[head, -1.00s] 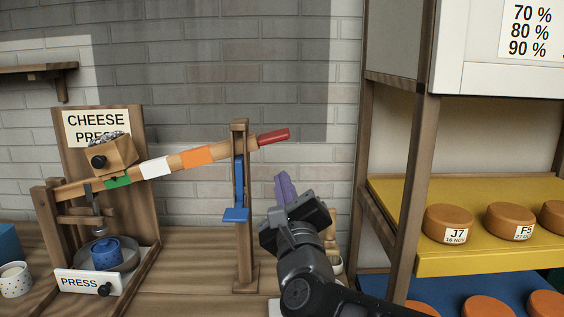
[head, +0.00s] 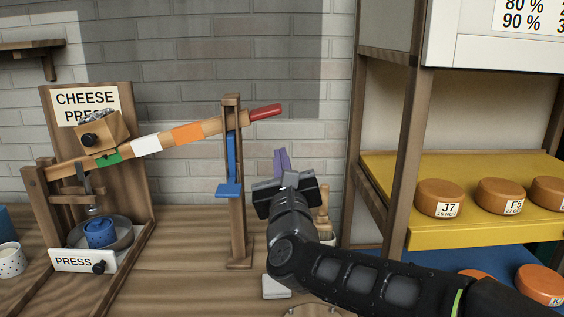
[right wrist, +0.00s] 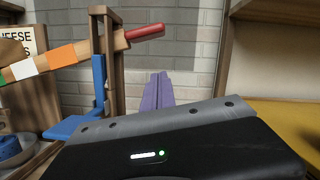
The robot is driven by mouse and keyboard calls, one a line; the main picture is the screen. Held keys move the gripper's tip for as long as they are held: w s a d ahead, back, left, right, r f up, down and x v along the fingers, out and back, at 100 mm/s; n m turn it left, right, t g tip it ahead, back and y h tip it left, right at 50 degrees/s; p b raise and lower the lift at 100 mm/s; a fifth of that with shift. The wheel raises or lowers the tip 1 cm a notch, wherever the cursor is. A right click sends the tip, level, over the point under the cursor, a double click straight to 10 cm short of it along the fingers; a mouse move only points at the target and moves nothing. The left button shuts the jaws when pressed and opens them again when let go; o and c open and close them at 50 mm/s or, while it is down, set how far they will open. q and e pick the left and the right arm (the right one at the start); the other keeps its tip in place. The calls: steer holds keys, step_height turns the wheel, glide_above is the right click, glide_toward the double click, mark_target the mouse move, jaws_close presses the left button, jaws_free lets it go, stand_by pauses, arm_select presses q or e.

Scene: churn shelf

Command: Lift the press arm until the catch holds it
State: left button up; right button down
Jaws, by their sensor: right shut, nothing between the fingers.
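The press arm (head: 187,133) is a wooden beam with green, white and orange bands and a red handle (head: 266,112). It slants up to the right and passes through the slotted post (head: 238,225) near the post's top. A blue catch (head: 229,189) with a flat tab is on the post below the beam. I cannot tell whether it bears the beam. My right gripper (head: 281,160), with purple fingers, is shut and empty, below and slightly right of the handle, apart from it in the picture. The right wrist view also shows the fingers (right wrist: 158,92) and the handle (right wrist: 145,32). My left gripper is not in view.
A weight box (head: 102,137) sits on the beam. A blue pot (head: 100,233) stands under the press at the left. A shelf rack with orange cheeses (head: 440,198) stands to the right, its wooden upright near my right arm. Bench space left of the post is clear.

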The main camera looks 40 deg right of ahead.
mark_target(271, 116)
steer(key=w+d+r+p, duration=0.2)
steer(key=w+r+p, duration=0.1)
steer(key=w+r, duration=0.2)
steer(key=shift+w+d+r, duration=0.15)
steer(key=shift+w+d, duration=0.15)
steer(key=shift+w, duration=0.1)
steer(key=shift+w+a+r, duration=0.1)
steer(key=shift+a+r, duration=0.05)
steer(key=shift+r, duration=0.55)
steer(key=shift+w+a+r, duration=0.1)
steer(key=shift+r, duration=0.6)
